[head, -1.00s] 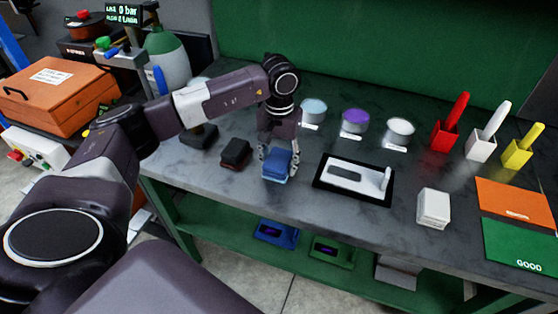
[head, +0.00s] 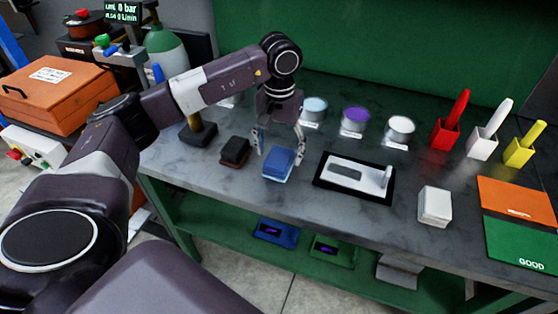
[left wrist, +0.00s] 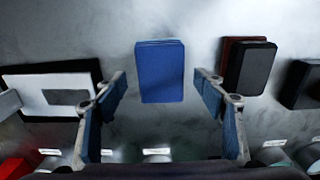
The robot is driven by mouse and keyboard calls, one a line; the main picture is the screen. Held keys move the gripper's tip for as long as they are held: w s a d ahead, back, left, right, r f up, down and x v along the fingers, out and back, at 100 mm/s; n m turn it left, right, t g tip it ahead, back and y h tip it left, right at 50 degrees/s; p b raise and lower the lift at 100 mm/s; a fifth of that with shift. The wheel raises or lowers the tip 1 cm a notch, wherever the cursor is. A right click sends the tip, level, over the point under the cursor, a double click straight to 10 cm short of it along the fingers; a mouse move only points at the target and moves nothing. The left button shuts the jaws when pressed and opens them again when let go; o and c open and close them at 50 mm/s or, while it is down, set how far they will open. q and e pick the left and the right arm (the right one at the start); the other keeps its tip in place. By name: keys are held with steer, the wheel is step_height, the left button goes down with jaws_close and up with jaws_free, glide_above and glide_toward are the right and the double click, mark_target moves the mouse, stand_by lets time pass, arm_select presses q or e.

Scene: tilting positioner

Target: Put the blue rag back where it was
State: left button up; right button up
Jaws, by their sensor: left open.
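The blue rag (head: 279,163) is a folded block lying on the grey bench top, near its front edge, between a dark brush-like block and a black-framed tray. In the left wrist view the rag (left wrist: 160,71) lies flat ahead of and between the fingers. My left gripper (head: 280,150) is open and empty, just above and behind the rag. In the left wrist view its two fingers (left wrist: 162,105) stand wide apart with clear gaps to the rag. My right gripper is not in view.
The dark block (head: 235,151) sits left of the rag. The black-framed tray (head: 322,187) lies right, with a white block stack (head: 435,206) beyond. Several small tubs, including a purple one (head: 355,120), and coloured holders line the back. A green lower shelf (head: 215,222) is below.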

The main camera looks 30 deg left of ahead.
mark_target(279, 158)
arm_select(q)
step_height(279, 158, up, 8)
steer(key=b, duration=0.1)
steer(key=shift+r, duration=0.25)
stand_by(0.4)
